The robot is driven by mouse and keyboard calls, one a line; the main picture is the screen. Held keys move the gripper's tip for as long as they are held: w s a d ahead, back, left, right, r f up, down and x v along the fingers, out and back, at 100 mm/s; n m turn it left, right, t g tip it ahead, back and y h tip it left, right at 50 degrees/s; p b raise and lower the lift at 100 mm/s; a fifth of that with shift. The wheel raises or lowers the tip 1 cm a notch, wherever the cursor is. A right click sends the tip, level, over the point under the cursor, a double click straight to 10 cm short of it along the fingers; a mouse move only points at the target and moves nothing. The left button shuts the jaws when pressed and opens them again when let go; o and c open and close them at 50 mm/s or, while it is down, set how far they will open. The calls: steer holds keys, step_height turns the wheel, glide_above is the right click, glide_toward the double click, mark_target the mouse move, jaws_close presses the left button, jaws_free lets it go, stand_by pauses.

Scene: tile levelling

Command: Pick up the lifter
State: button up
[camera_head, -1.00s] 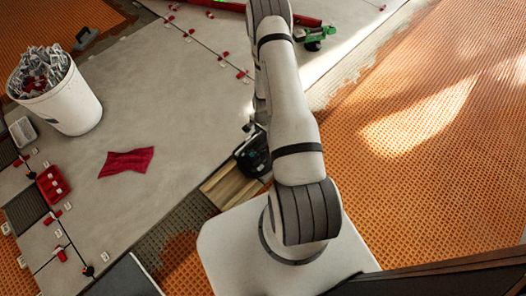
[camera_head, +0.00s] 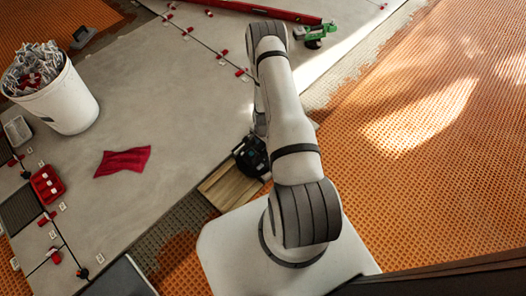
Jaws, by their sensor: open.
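A green tool with dark parts (camera_head: 315,35) lies on the grey tiled floor at the top, right of my arm's elbow. It may be the lifter, but it is too small to be sure. My gripper (camera_head: 249,160) is a dark shape low beside my arm, above or near a wooden board (camera_head: 231,187). It is open and well apart from the green tool. Its fingertips are hard to make out, and my arm hides part of the area behind it.
A white bucket (camera_head: 70,105) full of clips stands at left. A red cloth (camera_head: 123,161) lies on the tiles. A red tray (camera_head: 46,184) sits at lower left. A long red bar (camera_head: 245,9) lies at the top. Red and white levelling pieces line the joints. Orange matting (camera_head: 440,180) covers the right.

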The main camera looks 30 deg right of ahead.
steer(key=shift+f+b, duration=0.25)
steer(key=shift+b, duration=0.1)
stand_by(0.3)
steer(key=shift+c, duration=0.4)
jaws_close()
